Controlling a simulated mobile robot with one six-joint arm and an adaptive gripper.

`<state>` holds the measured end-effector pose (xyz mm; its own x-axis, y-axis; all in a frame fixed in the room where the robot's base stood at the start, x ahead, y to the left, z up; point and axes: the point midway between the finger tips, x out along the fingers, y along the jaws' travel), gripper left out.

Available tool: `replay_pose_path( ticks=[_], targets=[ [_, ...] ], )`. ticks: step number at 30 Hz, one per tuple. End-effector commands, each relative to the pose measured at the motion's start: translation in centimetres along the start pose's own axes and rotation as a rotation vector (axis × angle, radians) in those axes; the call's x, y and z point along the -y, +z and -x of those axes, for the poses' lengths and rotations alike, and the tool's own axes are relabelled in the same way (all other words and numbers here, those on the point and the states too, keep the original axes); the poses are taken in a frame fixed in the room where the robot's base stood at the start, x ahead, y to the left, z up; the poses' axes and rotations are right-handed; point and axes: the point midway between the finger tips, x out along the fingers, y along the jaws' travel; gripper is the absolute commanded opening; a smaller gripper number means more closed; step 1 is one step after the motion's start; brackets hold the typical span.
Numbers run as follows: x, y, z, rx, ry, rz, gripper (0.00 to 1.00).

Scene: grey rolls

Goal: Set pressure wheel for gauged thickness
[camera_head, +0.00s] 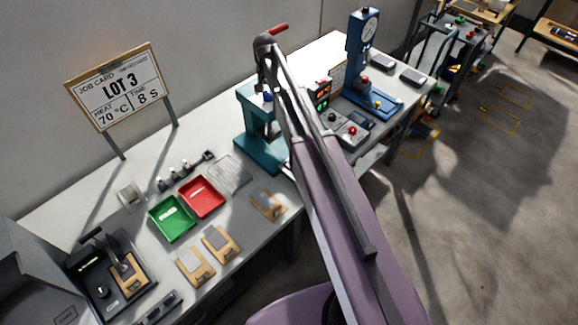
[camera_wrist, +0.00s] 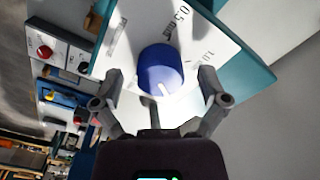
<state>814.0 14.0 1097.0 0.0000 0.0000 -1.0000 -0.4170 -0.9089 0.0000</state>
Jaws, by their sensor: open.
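The blue pressure wheel (camera_wrist: 160,70) sits on a white scale plate (camera_wrist: 200,40) marked "0.5 mm" and "1.0"; another marking at left is too blurred to read. A pale line on the wheel's face is near its lower edge in the wrist view, away from the readable numbers. My gripper (camera_wrist: 160,84) is open, with one finger on each side of the wheel; contact is not visible. In the head view the teal press (camera_head: 262,155) bears the wheel (camera_head: 268,97), and my arm partly covers this area. The blue gauge stand (camera_head: 357,65) has a round dial, too small to read.
A job card (camera_head: 118,88) reads LOT 3, 70 °C, 8 S. A control box (camera_head: 346,131) stands right of the press. Wall behind.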

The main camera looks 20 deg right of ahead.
Motion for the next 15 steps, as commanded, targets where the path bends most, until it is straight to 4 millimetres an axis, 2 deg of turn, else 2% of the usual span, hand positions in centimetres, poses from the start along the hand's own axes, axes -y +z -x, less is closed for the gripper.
replay_pose_path(
  ticks=[15],
  targets=[
    [-0.03,-0.01,0.00,0.000,0.000,0.328,0.93]
  ],
)
